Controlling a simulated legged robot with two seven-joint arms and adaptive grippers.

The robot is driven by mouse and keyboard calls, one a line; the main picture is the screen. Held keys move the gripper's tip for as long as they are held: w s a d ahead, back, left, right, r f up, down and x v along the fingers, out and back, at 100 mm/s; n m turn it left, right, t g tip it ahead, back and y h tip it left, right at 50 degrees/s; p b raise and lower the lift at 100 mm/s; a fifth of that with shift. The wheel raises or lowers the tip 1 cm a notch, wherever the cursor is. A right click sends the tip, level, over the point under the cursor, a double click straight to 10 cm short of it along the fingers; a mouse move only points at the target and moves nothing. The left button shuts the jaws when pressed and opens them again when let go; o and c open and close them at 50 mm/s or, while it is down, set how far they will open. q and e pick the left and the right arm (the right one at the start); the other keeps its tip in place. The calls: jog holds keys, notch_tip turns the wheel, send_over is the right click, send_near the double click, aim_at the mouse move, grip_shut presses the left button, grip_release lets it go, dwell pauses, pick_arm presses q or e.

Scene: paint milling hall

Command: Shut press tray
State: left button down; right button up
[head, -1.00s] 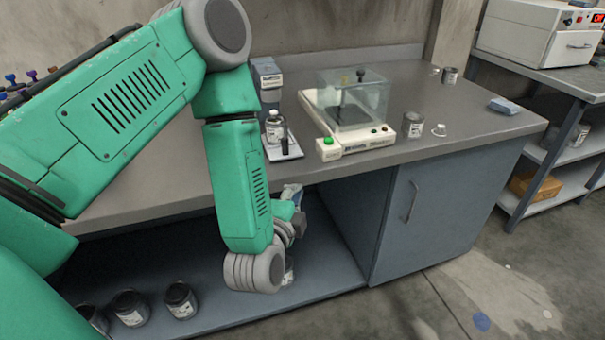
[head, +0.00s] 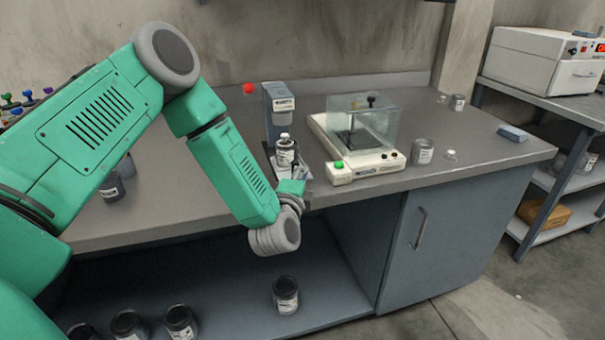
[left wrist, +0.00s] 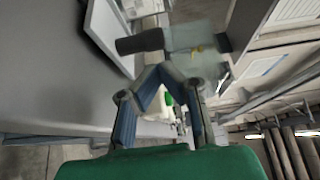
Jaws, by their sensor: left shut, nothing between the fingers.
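The press (head: 280,108) is a narrow blue-grey unit with a white label at the back of the bench. Its pale tray appears to stick out in front, mostly hidden by a jar and my wrist. The jar (head: 286,152) has a white cap and seems to stand on the tray. In the left wrist view a white plate with a dark edge (left wrist: 104,38), likely the tray, and a black cylinder (left wrist: 141,42) lie beyond the fingers. My left gripper (left wrist: 164,72) is shut and empty, near the tray's front end; contact is unclear. My right gripper is not in view.
A balance with a glass box (head: 362,125) stands right of the press. A can (head: 422,151) and a blue block (head: 512,133) lie farther right. Another jar (head: 285,295) stands on the shelf below. The bench left of the press has clear room.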

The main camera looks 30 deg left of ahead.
aim_at(294, 154)
pick_arm(q)
jog(key=a, duration=0.2)
jog(key=shift+w+a+f, duration=0.15)
jog(key=shift+a+f, duration=0.15)
jog(key=shift+a, duration=0.05)
jog(key=shift+d+r, duration=0.3)
jog(key=shift+d, duration=0.65)
jog(key=shift+w+d, duration=0.15)
jog(key=shift+w+p, duration=0.2)
jog(key=shift+p, duration=0.4)
jog(key=w+a, duration=0.1)
jog(key=a, duration=0.1)
jog(key=w+a, duration=0.1)
jog(key=a, duration=0.1)
jog(key=w+a+p, duration=0.1)
jog(key=a, duration=0.1)
jog(key=shift+w+f, duration=0.1)
jog(key=shift+a, duration=0.1)
jog(key=shift+r, duration=0.2)
jog(key=shift+w+d, duration=0.2)
jog(key=shift+d, duration=0.15)
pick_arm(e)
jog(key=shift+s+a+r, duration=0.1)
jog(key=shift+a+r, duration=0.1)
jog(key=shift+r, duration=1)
